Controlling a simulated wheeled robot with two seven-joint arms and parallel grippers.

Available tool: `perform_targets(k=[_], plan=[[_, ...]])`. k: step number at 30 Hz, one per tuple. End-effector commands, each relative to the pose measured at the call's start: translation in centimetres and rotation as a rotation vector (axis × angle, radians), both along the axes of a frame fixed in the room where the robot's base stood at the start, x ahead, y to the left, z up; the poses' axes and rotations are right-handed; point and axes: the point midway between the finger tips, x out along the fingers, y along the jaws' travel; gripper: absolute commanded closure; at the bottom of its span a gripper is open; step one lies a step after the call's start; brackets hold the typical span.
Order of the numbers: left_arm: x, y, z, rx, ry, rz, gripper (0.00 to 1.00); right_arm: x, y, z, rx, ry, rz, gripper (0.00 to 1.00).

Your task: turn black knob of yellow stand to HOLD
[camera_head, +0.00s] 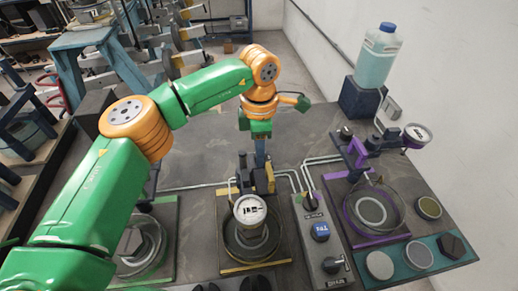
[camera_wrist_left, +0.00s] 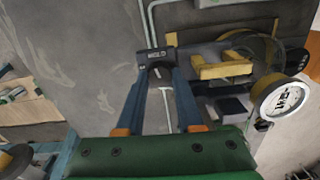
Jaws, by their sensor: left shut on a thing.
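The yellow stand has a yellow-edged base (camera_head: 256,268), with a dial-faced cylinder (camera_head: 250,210) over its round dish. In the left wrist view its yellow bracket (camera_wrist_left: 225,66) and the white dial (camera_wrist_left: 283,98) are to the right. My left gripper (camera_wrist_left: 158,76) is shut on the knob, one blue finger on each side. In the head view this gripper (camera_head: 261,163) reaches down behind the stand and hides the knob. My right gripper is not in view.
A control box (camera_head: 322,240) with a blue label and knobs stands right of the yellow stand. Beyond it are a purple stand (camera_head: 352,222) and a teal tray (camera_head: 445,262). A green-edged stand (camera_head: 170,262) is left. A bottle (camera_head: 377,55) stands at the back right.

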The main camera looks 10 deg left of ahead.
Motion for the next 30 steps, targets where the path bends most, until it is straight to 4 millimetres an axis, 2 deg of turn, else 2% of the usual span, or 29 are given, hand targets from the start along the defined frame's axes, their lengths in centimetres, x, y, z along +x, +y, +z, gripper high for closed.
perform_targets(k=[6,7,9,10,23,26,30], plan=[[0.09,-0.08,0.13,-0.004,-0.004,0.001,1.00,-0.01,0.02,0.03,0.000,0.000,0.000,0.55],[0.08,-0.07,0.13,-0.003,-0.004,0.001,0.56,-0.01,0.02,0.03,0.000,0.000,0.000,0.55],[0.06,-0.06,0.11,-0.003,-0.003,0.001,0.37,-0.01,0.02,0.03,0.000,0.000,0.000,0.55],[0.06,-0.05,0.10,-0.002,-0.003,0.001,0.34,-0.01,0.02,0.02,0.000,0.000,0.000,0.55],[0.01,-0.03,0.00,-0.001,0.000,0.020,0.34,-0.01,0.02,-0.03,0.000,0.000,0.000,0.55],[-0.01,-0.03,-0.05,-0.001,0.000,0.138,0.34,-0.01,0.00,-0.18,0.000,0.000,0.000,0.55],[-0.04,-0.07,-0.11,-0.001,0.000,0.471,0.34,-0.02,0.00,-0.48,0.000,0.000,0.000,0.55]])
